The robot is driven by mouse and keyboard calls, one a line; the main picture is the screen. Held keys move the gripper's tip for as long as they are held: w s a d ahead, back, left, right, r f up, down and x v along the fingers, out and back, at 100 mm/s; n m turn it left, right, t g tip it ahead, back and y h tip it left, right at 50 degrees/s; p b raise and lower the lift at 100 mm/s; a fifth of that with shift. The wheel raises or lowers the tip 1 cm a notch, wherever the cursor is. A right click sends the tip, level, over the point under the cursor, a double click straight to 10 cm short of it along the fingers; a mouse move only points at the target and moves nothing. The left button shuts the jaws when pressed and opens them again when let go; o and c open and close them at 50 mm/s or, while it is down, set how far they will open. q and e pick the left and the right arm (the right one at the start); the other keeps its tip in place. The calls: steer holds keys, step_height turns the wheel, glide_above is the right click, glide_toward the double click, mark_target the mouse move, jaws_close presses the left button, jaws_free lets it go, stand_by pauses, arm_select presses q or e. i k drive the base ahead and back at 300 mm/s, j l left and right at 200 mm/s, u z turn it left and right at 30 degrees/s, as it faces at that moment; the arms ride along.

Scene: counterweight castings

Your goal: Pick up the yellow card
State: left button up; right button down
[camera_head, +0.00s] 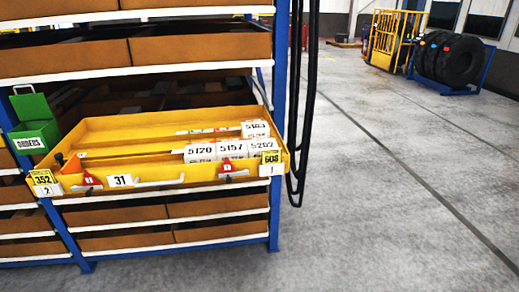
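Two small yellow cards show on the front of a pulled-out yellow drawer (150,183). One yellow card, marked 352 (43,177), is at the drawer's left front corner above a white tag marked 2 (46,190). The other yellow card, marked 608 (271,157), is at the right front corner above a white tag marked 1 (271,170). I cannot tell which one the task means. Neither of my grippers is in view.
White boxes marked 5120 (199,152), 5157 (231,149) and 5202 (261,146) stand in the drawer. A green ORDERS box (35,125) hangs at left. Black cables (301,100) hang beside the blue rack post. Grey floor at right is clear; tyres (452,60) stand far back.

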mark_target(41, 177)
steer(key=u, duration=1.55)
